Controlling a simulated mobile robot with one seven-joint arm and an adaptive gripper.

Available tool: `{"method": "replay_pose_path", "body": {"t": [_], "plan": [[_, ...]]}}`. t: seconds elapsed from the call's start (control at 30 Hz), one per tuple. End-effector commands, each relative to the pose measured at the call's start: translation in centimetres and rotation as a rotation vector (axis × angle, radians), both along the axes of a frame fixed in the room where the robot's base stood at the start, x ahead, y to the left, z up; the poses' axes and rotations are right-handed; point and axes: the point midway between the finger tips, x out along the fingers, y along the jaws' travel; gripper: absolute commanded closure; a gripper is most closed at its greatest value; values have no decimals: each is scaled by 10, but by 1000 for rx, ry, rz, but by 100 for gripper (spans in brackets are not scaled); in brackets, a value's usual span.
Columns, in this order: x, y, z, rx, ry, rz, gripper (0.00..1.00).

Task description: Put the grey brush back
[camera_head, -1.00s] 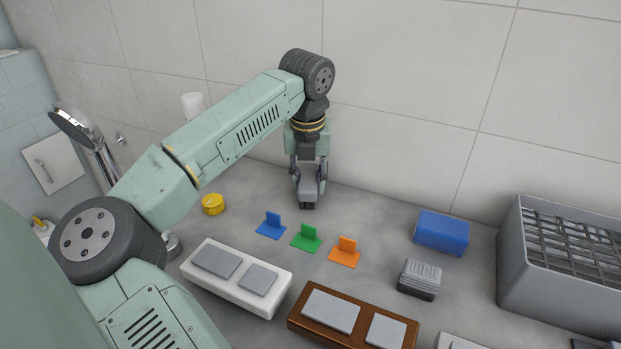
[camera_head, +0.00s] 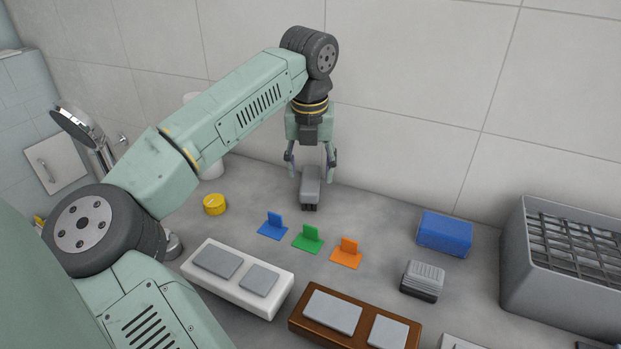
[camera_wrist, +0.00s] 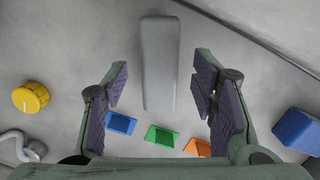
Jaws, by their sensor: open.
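The grey brush (camera_head: 311,187), a long grey block with a dark underside, rests on the counter near the back wall. It also shows in the wrist view (camera_wrist: 160,65) as a smooth grey bar pointing away from the camera. My gripper (camera_head: 310,163) hangs just above it, open, with one finger on each side. In the wrist view both pads of my gripper (camera_wrist: 160,90) stand clear of the brush, with gaps left and right.
A blue block (camera_head: 443,233), a ridged grey block (camera_head: 422,280) and a grey crate (camera_head: 550,290) are to the right. The wall is close behind.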

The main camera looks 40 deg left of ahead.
Motion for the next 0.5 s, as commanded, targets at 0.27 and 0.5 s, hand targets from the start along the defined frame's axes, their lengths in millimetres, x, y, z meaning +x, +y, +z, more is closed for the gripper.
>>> {"method": "replay_pose_path", "body": {"t": [0.27,0.5], "plan": [[-7,-5,58,2,0,1,47],[-10,-7,82,1,1,-1,47]]}}
